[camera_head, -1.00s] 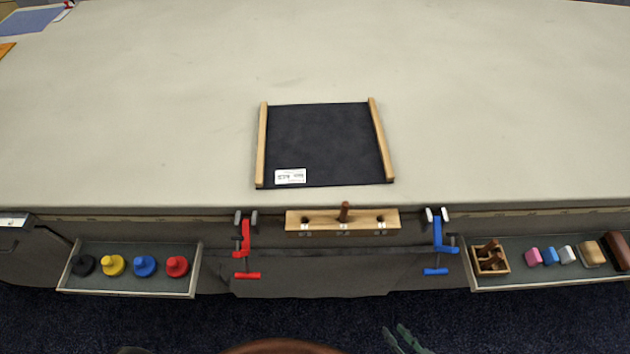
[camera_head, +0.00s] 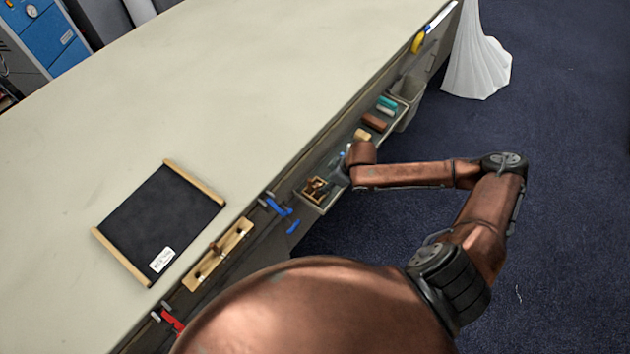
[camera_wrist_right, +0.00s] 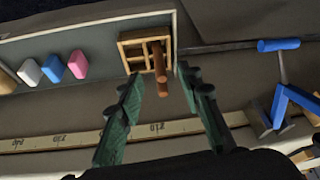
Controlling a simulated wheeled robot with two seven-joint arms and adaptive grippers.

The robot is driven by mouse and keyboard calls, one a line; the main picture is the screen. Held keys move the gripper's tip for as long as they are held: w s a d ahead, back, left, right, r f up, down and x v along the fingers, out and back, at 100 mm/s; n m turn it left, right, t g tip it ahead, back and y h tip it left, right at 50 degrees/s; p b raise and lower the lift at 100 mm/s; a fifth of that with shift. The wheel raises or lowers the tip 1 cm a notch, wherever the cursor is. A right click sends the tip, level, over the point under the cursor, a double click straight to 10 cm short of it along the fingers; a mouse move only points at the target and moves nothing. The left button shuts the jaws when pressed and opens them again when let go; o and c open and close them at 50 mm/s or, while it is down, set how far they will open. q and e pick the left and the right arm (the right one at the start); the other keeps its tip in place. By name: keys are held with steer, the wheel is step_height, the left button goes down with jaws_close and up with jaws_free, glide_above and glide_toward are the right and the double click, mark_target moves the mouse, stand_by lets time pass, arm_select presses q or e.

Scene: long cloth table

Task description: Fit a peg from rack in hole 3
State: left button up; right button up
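The wooden peg rack (camera_head: 310,194) sits in a tray on the table's front side. In the right wrist view the rack (camera_wrist_right: 134,38) holds brown pegs (camera_wrist_right: 159,62), with one end sticking out toward me. My right gripper (camera_wrist_right: 160,80) is open, its green fingers on either side of that peg end; contact cannot be told. In the head view my right arm reaches to the rack, and the fingers are hard to make out. The wooden hole block (camera_head: 205,272) is on the table's front edge with a brown peg (camera_head: 215,248) in its middle hole. My left gripper is out of view.
A blue clamp (camera_head: 278,207) and a red clamp (camera_head: 171,320) flank the block. Pink, blue and white pieces (camera_wrist_right: 53,68) lie beside the rack in the tray. A black mat with wooden rails (camera_head: 160,218) lies on the table. The tabletop beyond is clear.

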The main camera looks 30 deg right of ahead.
mark_target(319, 186)
steer(key=x, duration=0.3)
steer(key=shift+w+a+b, duration=0.1)
steer(key=shift+w+b, duration=0.2)
steer(key=shift+b, duration=0.05)
steer(key=x, duration=0.3)
steer(key=shift+w+a+f, duration=0.1)
steer(key=shift+w+a, duration=0.05)
steer(key=shift+w, duration=0.3)
steer(key=shift+w+a+f, duration=0.1)
steer(key=shift+f, duration=0.35)
jaws_close()
